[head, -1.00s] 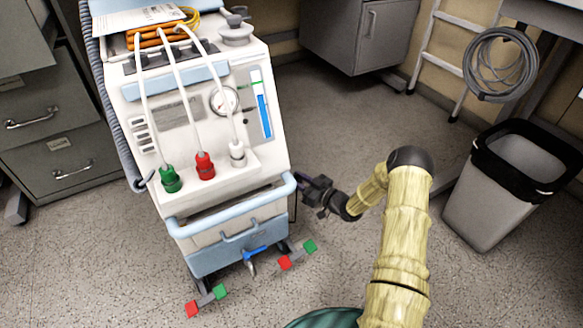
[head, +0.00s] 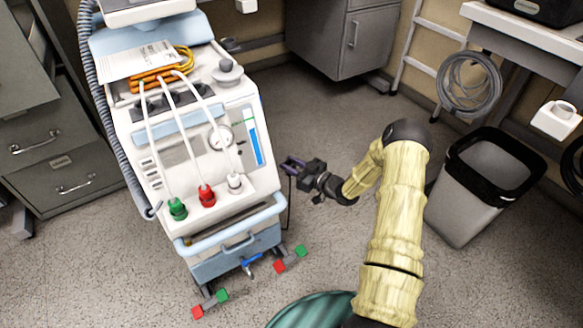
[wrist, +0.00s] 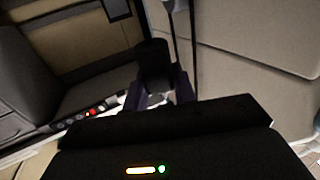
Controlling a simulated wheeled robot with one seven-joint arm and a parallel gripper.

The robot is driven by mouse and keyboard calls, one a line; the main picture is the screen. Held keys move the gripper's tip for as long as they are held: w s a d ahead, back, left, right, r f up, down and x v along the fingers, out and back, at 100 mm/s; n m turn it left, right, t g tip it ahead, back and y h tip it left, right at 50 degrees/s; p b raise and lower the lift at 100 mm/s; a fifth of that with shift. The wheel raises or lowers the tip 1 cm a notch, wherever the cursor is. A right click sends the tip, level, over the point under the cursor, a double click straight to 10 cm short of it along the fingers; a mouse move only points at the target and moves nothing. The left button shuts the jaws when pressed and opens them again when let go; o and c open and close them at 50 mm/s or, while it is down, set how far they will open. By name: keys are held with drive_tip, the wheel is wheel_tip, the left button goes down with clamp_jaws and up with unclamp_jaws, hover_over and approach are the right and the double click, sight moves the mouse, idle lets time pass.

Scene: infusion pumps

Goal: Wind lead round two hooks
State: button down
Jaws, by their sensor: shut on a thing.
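My gripper (head: 290,165) is beside the right side of the wheeled pump cart (head: 190,140), apart from its light blue front handle. In the wrist view its purple fingers (wrist: 157,88) are shut on a dark block-like end of the lead (wrist: 153,62). A thin black length of the lead (head: 289,205) hangs below the gripper in the head view. Dark strands also run up past the fingers in the wrist view, close to a pale panel. I cannot make out the two hooks in either view.
A grey bin (head: 470,200) with a black liner stands at the right. A coiled grey cable (head: 470,83) hangs by a ladder behind it. Filing cabinets (head: 60,150) stand at the left.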

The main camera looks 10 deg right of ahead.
wheel_tip(320, 180, up, 27)
drive_tip(key=p, duration=1.9)
drive_tip(key=w+a+b, duration=0.2)
drive_tip(key=w, duration=0.6)
drive_tip(key=w+a+b, duration=0.3)
drive_tip(key=w, duration=0.5)
drive_tip(key=shift+a+f, duration=0.15)
drive_tip(key=shift+f, duration=0.3)
drive_tip(key=shift+w, duration=0.1)
